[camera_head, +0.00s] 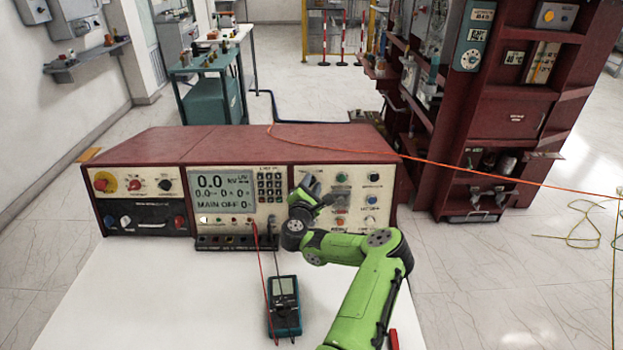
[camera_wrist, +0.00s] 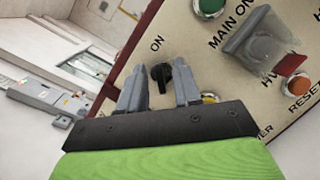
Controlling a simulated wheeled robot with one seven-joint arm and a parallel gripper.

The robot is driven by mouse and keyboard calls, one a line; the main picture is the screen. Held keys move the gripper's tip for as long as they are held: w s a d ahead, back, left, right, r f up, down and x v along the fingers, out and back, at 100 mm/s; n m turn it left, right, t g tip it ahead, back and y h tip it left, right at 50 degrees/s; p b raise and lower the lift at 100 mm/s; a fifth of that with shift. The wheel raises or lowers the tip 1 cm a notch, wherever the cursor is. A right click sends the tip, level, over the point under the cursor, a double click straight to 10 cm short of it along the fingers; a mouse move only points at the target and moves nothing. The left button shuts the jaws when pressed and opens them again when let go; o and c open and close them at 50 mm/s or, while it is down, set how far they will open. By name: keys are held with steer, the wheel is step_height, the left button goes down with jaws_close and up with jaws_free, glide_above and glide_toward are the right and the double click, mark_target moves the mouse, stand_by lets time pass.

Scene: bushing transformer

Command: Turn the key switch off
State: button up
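In the wrist view the black key switch (camera_wrist: 161,75) sits on the cream panel, beside the printed word ON. My gripper (camera_wrist: 160,86) is open, with one grey finger on each side of the key switch. Gaps show between the fingers and the key; I cannot tell how deep the fingertips reach. In the head view my green arm reaches to the right-hand panel (camera_head: 357,213) of the red console (camera_head: 225,146). My wrist covers the left part of that panel and hides the key switch there.
A clear-covered switch (camera_wrist: 262,45), an orange reset button (camera_wrist: 295,87) and a green button (camera_wrist: 210,6) lie near the key. A display (camera_head: 222,189) is left of my arm. A multimeter (camera_head: 284,304) with leads lies on the white tabletop (camera_head: 170,300).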

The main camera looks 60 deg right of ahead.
steer(key=shift+c, duration=0.2)
jaws_close()
steer(key=shift+f+n, duration=0.1)
steer(key=shift+n, duration=0.3)
steer(key=n+t, duration=0.2)
steer(key=n, duration=0.3)
steer(key=n+t+y+b, duration=0.1)
steer(key=n+t, duration=0.1)
steer(key=n, duration=0.3)
steer(key=n+t, duration=0.2)
steer(key=n, duration=0.4)
steer(key=shift+d+y+b, duration=0.1)
steer(key=shift+y+b, duration=0.2)
steer(key=shift+y, duration=0.1)
steer(key=shift+n+t+y, duration=0.3)
steer(key=shift+n+y, duration=0.15)
steer(key=shift+n, duration=1)
steer(key=shift+n+t+y, duration=0.3)
steer(key=shift+n+y, duration=0.15)
steer(key=shift+n, duration=1)
